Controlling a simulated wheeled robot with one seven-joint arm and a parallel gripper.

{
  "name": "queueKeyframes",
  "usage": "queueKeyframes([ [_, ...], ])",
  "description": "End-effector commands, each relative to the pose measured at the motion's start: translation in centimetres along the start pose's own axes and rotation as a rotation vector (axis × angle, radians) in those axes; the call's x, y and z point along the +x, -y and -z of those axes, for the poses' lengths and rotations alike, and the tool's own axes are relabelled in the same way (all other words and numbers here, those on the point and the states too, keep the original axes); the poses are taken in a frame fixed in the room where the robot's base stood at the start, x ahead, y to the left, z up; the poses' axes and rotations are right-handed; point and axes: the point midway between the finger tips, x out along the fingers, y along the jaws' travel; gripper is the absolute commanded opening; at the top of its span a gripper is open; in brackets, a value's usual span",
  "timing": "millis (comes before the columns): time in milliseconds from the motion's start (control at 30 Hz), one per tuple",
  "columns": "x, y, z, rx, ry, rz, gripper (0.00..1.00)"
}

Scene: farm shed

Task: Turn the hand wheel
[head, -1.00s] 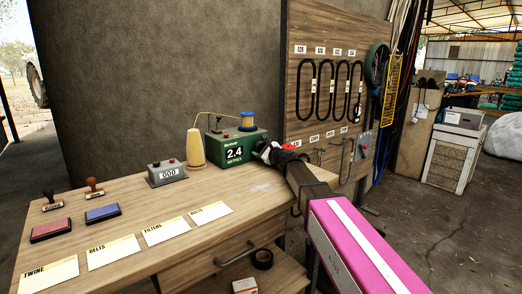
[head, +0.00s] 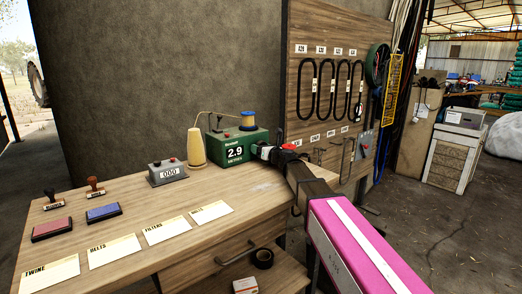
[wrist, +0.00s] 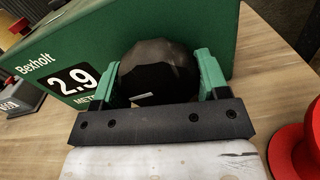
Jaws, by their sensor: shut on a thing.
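The green Bexholt machine (head: 237,138) stands on the wooden bench, and its display reads 2.9 metres. It also fills the upper left of the wrist view (wrist: 190,32). The hand wheel (wrist: 158,72) shows there as a dark, faceted round knob against the machine's face. My gripper (wrist: 156,80) has its two green fingers on either side of the knob and is shut on it. In the head view my gripper (head: 265,152) is at the machine's right end, and the wheel is hidden there by the gripper.
A grey counter box (head: 167,173) reads 000. Stamps, ink pads and labelled cards lie on the bench (head: 130,262). A pegboard with belts (head: 297,60) rises behind my arm.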

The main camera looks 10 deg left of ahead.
Motion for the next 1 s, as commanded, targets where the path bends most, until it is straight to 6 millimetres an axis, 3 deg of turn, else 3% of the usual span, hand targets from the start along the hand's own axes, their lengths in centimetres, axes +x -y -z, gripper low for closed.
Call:
queueKeyframes([
  [300, -0.10, -0.09, 0.12, 0.104, -0.002, 0.000, 0.44],
  [800, -0.11, -0.10, 0.14, 0.121, -0.003, 0.000, 0.44],
  [833, -0.12, -0.10, 0.14, 0.121, -0.003, 0.000, 0.74],
  [900, -0.11, -0.10, 0.13, 0.121, -0.002, 0.000, 0.93],
  [1000, -0.08, -0.09, 0.09, 0.121, -0.002, 0.000, 0.93],
])
